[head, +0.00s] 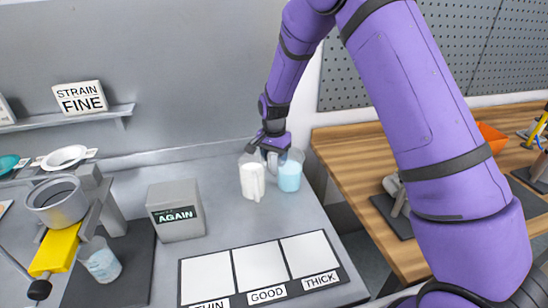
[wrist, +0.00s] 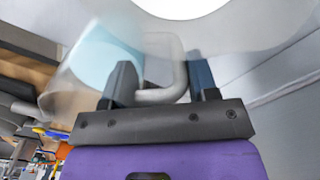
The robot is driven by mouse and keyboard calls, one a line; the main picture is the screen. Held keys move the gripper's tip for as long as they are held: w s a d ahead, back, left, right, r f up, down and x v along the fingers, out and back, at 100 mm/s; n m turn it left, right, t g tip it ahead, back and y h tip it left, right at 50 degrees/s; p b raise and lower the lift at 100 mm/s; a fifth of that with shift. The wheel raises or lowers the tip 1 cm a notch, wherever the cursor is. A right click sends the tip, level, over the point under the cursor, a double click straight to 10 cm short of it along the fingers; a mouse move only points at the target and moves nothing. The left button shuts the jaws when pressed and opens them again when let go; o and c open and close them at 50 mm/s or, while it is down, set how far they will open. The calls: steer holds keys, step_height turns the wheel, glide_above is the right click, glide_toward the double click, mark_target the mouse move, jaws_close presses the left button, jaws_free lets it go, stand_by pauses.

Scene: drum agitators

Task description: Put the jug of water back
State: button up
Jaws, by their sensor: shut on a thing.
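The jug of water (head: 289,177), clear with pale blue contents, is at the back right of the grey bench, near its right edge. It also shows blurred at the left in the wrist view (wrist: 98,65). My gripper (head: 271,148) is at the jug's left side, shut on its pale handle (wrist: 182,68), which shows between the fingers (wrist: 163,80). The jug looks upright; I cannot tell whether its base touches the bench. A second jug with white contents (head: 250,180) stands close at its left, its handle towards the head camera.
A mat marked THIN, GOOD, THICK (head: 238,278) lies in front. A grey box marked AGAIN (head: 176,212) stands left of the jugs. Farther left, a metal cup (head: 55,200) sits over a yellow bar and a beaker (head: 102,262). A wooden table (head: 350,150) is at the right.

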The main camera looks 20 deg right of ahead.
steer(key=shift+f, duration=0.1)
steer(key=o, duration=1.3)
steer(key=shift+o, duration=0.2)
step_height(320, 180, up, 12)
steer(key=shift+r, duration=0.25)
